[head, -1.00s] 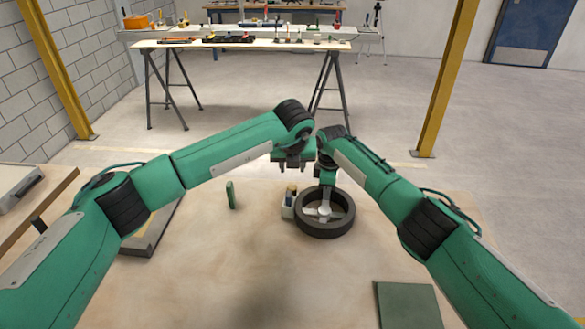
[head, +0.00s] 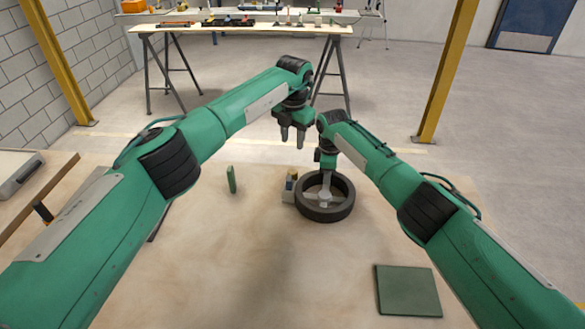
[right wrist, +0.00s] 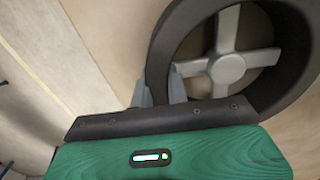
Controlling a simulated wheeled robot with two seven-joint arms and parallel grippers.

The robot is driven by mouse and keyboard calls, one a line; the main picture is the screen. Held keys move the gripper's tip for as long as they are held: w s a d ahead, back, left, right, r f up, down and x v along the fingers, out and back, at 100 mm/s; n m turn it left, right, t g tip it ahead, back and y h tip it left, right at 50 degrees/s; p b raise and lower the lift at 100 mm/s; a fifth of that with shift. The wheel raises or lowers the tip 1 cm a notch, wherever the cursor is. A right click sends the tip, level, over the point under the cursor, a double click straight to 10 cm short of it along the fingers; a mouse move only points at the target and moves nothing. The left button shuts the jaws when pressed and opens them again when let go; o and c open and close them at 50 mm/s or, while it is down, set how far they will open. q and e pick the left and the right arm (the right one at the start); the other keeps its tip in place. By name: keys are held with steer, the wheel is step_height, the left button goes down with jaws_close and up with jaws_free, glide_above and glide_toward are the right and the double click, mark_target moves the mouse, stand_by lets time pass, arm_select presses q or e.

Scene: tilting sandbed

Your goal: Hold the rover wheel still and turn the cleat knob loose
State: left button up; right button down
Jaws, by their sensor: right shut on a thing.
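The rover wheel (head: 325,213), a dark ring with pale grey spokes and a hub, lies flat on the sand-coloured bed. My right gripper (head: 327,182) is down at its far side. In the right wrist view, the gripper (right wrist: 160,92) has one finger outside and one inside the dark rim (right wrist: 165,55), shut on it; the spoked hub (right wrist: 228,68) is to the right. My left gripper (head: 292,140) hangs in the air up and left of the wheel, fingers apart and empty. I cannot pick out the cleat knob for certain.
A thin green piece (head: 231,180) stands further left. A green square plate (head: 407,290) lies front right. The bed's middle is clear. A trestle table (head: 240,27) is far behind.

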mark_target(292, 171)
arm_select(q)
steer(key=shift+m+g, duration=0.3)
steer(key=shift+m, duration=0.3)
step_height(292, 171, down, 12)
steer(key=shift+r, duration=0.15)
steer(key=shift+w, duration=0.1)
